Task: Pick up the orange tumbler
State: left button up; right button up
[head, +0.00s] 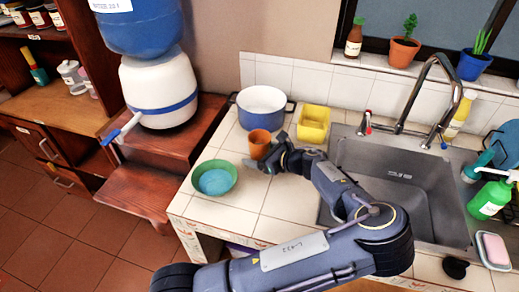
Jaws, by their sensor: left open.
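The orange tumbler (259,143) stands upright on the white tiled counter, between the green bowl and the yellow container. My left gripper (262,163) is open just in front of the tumbler, at its lower right. The wrist and fingers hide part of the tumbler's lower right side. I cannot tell whether a finger touches it. My right gripper is out of view.
A green bowl (214,179) sits at the counter's left front. A white and blue pot (262,107) and a yellow container (313,124) stand behind the tumbler. The steel sink (400,176) lies to the right. Bare tiles (235,215) show in front.

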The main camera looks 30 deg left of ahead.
pick_arm(q)
jog(key=c, duration=1.1)
jog(key=shift+r, duration=0.1)
jog(key=shift+r+b, duration=0.3)
jog(key=shift+r, duration=0.75)
jog(key=d+r, duration=0.1)
jog(key=r, duration=0.1)
jog(key=s+d+r, duration=0.1)
jog(key=d+r, duration=0.1)
jog(key=s+d+r, duration=0.1)
jog(key=r, duration=0.1)
jog(key=shift+d+r, duration=0.15)
jog(key=b, duration=0.1)
send_near(269, 142)
jog(key=shift+s+r, duration=0.35)
jog(key=shift+s, duration=0.4)
jog(key=shift+s+r, duration=0.4)
jog(key=shift+s, duration=0.3)
jog(key=shift+s+r, duration=0.35)
jog(key=shift+s, duration=0.4)
